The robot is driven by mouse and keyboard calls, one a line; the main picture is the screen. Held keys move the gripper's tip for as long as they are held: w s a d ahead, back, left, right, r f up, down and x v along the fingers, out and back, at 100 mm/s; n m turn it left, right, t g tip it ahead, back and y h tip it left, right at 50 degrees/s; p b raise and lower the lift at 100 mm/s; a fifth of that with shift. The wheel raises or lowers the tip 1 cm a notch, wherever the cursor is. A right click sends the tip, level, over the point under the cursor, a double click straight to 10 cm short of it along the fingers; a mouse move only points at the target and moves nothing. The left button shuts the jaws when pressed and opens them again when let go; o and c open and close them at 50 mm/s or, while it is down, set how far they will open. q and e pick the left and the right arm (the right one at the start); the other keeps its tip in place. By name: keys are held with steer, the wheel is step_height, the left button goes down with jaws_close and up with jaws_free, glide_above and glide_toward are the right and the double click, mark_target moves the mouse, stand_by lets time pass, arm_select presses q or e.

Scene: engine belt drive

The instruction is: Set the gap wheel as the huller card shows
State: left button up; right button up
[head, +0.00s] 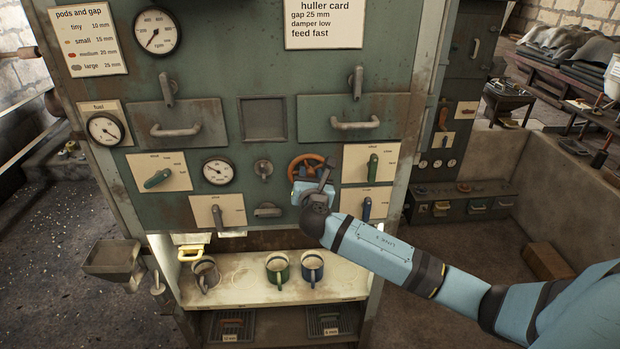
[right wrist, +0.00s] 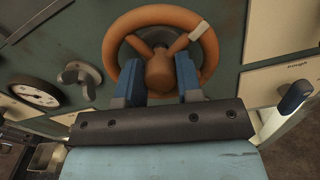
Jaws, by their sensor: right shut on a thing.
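The orange gap wheel (head: 303,160) is on the green machine front. In the right wrist view the wheel (right wrist: 120,40) fills the top, with a pale mark (right wrist: 199,31) on its upper right rim. My right gripper (head: 318,176) is at the wheel; in the wrist view its two blue fingers (right wrist: 159,75) stand on either side of the orange hub, shut on it. The huller card (head: 323,22), top right, reads gap 25 mm, damper low, feed fast. Any gap scale is not readable here. My left gripper is out of view.
A green-handled lever (head: 373,166) and a blue-handled lever (head: 367,208) sit right of the wheel. A gauge (head: 218,171) and a wing knob (head: 263,168) sit left. Several mugs stand on the shelf (head: 240,290) below. A pods and gap card (head: 87,40) hangs top left.

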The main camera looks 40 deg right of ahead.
steer(key=shift+f+m+b, duration=0.1)
steer(key=shift+m+b, duration=0.2)
steer(key=shift+m, duration=0.6)
steer(key=m+b, duration=0.1)
steer(key=m, duration=0.1)
steer(key=shift+f+m, duration=0.1)
steer(key=shift+m, duration=0.3)
steer(key=m+b, duration=0.1)
steer(key=m, duration=0.2)
steer(key=shift+d+m+b, duration=0.1)
steer(key=shift+m+b, duration=0.2)
steer(key=shift+m, duration=0.1)
steer(key=m+b, duration=0.1)
steer(key=m, duration=0.3)
steer(key=shift+s+b, duration=0.1)
steer(key=shift+b, duration=0.3)
steer(key=shift+m+b, duration=0.55)
steer(key=shift+m, duration=0.95)
steer(key=o, duration=0.7)
steer(key=shift+c, duration=0.2)
